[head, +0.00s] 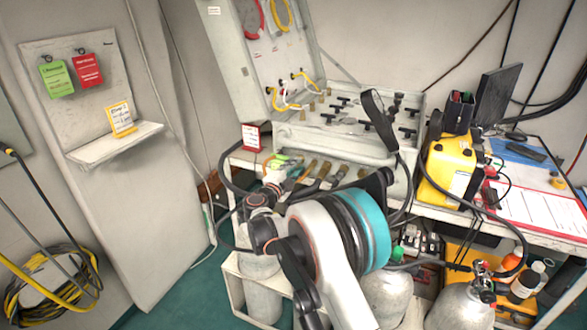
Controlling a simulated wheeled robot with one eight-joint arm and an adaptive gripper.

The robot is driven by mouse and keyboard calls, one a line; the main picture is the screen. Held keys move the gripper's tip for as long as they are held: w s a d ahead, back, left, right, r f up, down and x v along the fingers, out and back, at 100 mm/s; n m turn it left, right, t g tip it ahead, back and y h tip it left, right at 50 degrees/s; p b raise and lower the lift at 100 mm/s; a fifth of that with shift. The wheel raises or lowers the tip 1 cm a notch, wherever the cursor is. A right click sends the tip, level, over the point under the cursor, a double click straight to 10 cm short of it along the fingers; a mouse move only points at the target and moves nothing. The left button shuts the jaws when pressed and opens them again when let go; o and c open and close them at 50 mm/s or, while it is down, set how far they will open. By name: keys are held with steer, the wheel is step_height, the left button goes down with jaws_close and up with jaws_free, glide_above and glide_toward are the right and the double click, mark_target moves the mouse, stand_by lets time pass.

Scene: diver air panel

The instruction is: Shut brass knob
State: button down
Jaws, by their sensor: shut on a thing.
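A row of brass fittings (322,171) runs along the lower front of the grey air panel (345,148). My gripper (279,174) is at the left end of this row, reached by my arm from below. It is shut on a brass knob at that end. The fingertips are small in the view, and the knob is mostly hidden by them, so how far it is turned cannot be told. Green and orange bits show right by the gripper.
Black T-handles (350,113) stand on the panel's top. A small red sign (251,137) is left of my gripper. A yellow case (447,165) and a monitor (497,92) stand at the right. Gas cylinders (462,308) and black hoses crowd the space below.

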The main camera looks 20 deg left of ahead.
steer(key=shift+m, duration=0.8)
steer(key=c, duration=1.7)
jaws_free()
steer(key=shift+s, duration=0.15)
steer(key=s, duration=1.1)
steer(key=shift+s+a, duration=0.35)
steer(key=shift+a, duration=0.1)
